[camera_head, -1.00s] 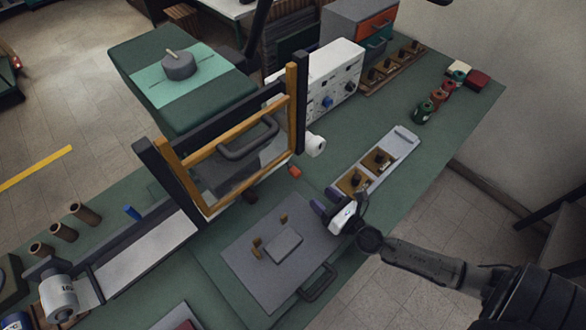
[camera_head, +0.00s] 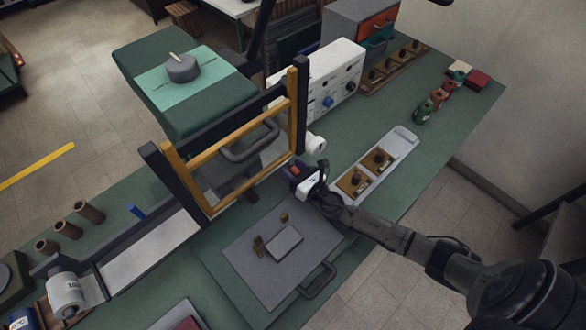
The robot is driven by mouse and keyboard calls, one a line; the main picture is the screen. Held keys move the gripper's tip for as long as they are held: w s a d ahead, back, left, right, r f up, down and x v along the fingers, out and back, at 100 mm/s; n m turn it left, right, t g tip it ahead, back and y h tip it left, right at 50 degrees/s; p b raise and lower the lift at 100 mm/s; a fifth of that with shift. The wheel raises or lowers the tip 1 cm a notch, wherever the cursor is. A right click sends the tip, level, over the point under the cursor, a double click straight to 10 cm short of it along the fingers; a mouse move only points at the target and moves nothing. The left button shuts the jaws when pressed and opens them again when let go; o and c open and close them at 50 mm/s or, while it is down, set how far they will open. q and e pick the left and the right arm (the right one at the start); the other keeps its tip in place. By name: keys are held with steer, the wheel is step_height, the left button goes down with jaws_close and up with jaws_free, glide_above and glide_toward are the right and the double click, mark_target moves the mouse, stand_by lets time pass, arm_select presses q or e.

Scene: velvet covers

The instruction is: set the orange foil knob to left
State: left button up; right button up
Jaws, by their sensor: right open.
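A small orange block-like piece, which I take to be the orange foil knob (camera_head: 295,170), sits low at the right foot of the press frame (camera_head: 205,162), below a white roll (camera_head: 315,144). Which way it is turned is too small to tell. My left gripper is not in view.
A grey plate (camera_head: 265,280) with a handle lies below the gripper. A tray (camera_head: 401,140) with brown blocks lies to its right. A white control box (camera_head: 340,85) with knobs stands behind. The green bench between box and tray is clear.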

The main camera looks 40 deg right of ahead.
steer(key=shift+c, duration=0.2)
steer(key=shift+w, duration=0.1)
jaws_close()
stand_by(0.4)
